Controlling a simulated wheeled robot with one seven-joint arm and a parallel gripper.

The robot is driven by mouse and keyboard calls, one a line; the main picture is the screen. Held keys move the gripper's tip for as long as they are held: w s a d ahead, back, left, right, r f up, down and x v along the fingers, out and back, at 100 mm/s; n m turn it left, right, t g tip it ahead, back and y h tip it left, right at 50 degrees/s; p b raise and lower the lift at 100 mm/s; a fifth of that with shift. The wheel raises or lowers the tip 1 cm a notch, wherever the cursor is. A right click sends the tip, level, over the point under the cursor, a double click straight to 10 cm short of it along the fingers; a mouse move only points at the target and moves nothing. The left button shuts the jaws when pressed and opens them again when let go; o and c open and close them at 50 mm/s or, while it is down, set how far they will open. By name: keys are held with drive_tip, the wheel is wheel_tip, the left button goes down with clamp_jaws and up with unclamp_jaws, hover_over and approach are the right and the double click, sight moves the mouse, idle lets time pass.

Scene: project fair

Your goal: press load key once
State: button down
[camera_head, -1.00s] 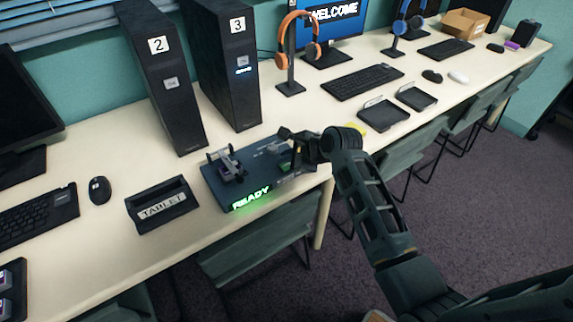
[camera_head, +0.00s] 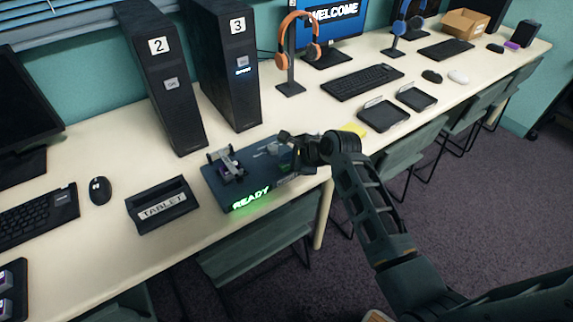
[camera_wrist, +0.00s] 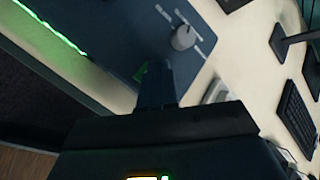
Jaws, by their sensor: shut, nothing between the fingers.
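A dark blue-grey device (camera_head: 214,187) sits at the table's front edge, with a lit green READY sign (camera_head: 251,199) on its front. A metal clamp-like fixture (camera_head: 229,165) stands on its left part. My gripper (camera_head: 290,155) is shut and empty, low over the device's right end. In the wrist view the shut fingers (camera_wrist: 157,84) reach over the device's surface (camera_wrist: 110,40). A small green patch (camera_wrist: 140,72), perhaps the load key, shows beside the fingertips, partly covered by them. I cannot tell whether they touch it. A grey round post (camera_wrist: 183,38) stands beyond.
Computer towers numbered 2 (camera_head: 165,85) and 3 (camera_head: 222,65) stand behind. An orange headphone stand (camera_head: 291,70), keyboard (camera_head: 362,82) and black trays (camera_head: 383,113) are to the right. A chair (camera_head: 262,240) is below the edge.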

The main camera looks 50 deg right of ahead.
drive_tip(key=shift+f, duration=0.4)
idle(0.7)
drive_tip(key=shift+r, duration=0.1)
drive_tip(key=shift+r+p, duration=0.75)
drive_tip(key=shift+p, duration=0.25)
wheel_tip(320, 180, up, 3)
drive_tip(key=p, duration=0.3)
drive_tip(key=shift+r+p, duration=0.35)
drive_tip(key=shift+r, duration=0.65)
